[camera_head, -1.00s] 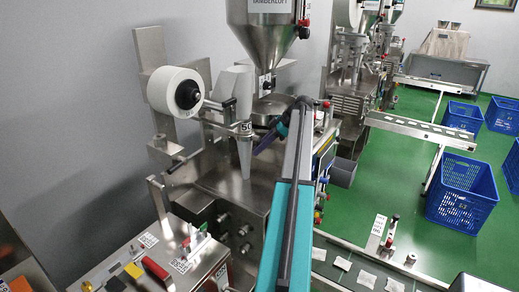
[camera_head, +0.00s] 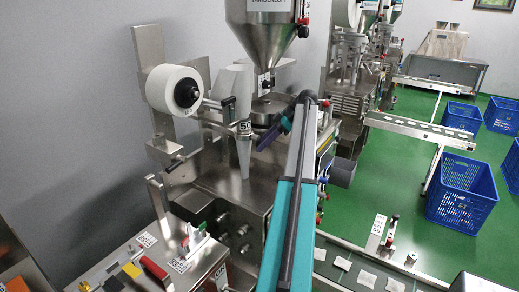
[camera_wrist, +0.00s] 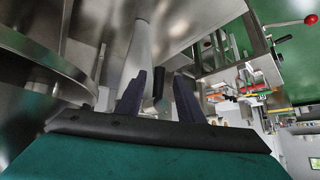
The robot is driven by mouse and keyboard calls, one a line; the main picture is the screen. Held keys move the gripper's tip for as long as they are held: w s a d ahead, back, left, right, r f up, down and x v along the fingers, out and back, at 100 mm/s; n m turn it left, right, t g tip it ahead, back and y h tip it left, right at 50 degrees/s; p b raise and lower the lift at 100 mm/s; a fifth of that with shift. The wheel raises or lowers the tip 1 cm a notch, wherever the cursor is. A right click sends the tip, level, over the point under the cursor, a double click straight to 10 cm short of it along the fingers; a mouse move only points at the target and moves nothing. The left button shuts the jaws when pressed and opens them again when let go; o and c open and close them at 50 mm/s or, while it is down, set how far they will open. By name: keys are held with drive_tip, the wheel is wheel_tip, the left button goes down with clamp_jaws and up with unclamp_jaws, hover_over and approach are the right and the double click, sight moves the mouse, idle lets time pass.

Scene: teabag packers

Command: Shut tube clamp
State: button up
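The tube clamp (camera_head: 243,128) is a small metal collar with a white label, around the upper part of the pale tapered tube (camera_head: 245,158). A short dark-tipped lever (camera_head: 228,102) stands up beside it; I cannot tell whether the clamp is open. My gripper (camera_head: 258,147) is just right of the tube, pointing down-left. In the wrist view, its two dark fingers (camera_wrist: 158,80) are apart, with a black rod-like handle (camera_wrist: 158,86) showing in the gap. I cannot tell whether they touch it. The pale tube (camera_wrist: 136,55) shows behind the left finger.
A steel hopper (camera_head: 268,28) hangs above, over a round metal pan (camera_head: 268,108) close to my gripper. A white film roll (camera_head: 174,90) is at the left. A control box (camera_head: 185,262) with coloured switches is at front left. Blue crates (camera_head: 462,190) stand on the green floor.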

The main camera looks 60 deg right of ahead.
drive_tip(key=p+v, duration=0.3)
drive_tip(key=v, duration=0.8)
idle(0.9)
